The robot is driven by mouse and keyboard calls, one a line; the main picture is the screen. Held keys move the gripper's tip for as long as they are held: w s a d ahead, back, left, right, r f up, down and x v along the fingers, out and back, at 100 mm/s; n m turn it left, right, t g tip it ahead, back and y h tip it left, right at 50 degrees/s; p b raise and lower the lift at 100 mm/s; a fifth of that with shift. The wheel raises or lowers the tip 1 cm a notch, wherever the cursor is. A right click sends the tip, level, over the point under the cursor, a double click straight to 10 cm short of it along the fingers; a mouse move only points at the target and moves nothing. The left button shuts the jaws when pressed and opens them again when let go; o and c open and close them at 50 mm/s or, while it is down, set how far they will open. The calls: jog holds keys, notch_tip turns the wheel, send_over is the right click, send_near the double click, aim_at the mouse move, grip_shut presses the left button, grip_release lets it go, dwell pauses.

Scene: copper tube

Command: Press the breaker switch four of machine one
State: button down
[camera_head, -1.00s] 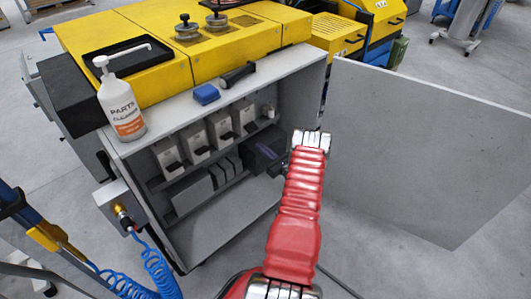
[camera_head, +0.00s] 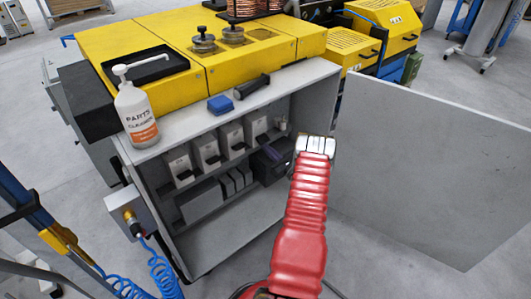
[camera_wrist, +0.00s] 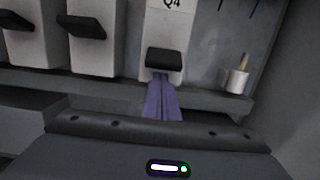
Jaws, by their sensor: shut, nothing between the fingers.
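The Q4 breaker (camera_wrist: 170,30) is a white block with a black lever (camera_wrist: 164,60) near the top centre of the wrist view. In the head view it is the rightmost of the row of white breakers (camera_head: 256,124) on the upper shelf inside the open cabinet. My gripper (camera_wrist: 162,82) is shut and empty, with its purple fingers together. Its fingertips are just below the Q4 lever in the wrist view; I cannot tell whether they touch it. In the head view, my dark gripper body (camera_head: 270,165) is inside the cabinet, partly hidden by my red arm.
Two more breakers with black levers (camera_wrist: 82,26) stand left of Q4. A small white cup (camera_wrist: 235,81) stands right of it on the shelf edge. The open cabinet door (camera_head: 430,170) is right of my arm. A cleaner bottle (camera_head: 137,115) stands on the cabinet top.

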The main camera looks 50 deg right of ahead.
jog(key=shift+s+r, duration=0.1)
jog(key=shift+r, duration=0.1)
jog(key=shift+s+a, duration=0.1)
jog(key=shift+a, duration=0.05)
jog(key=shift+r, duration=0.15)
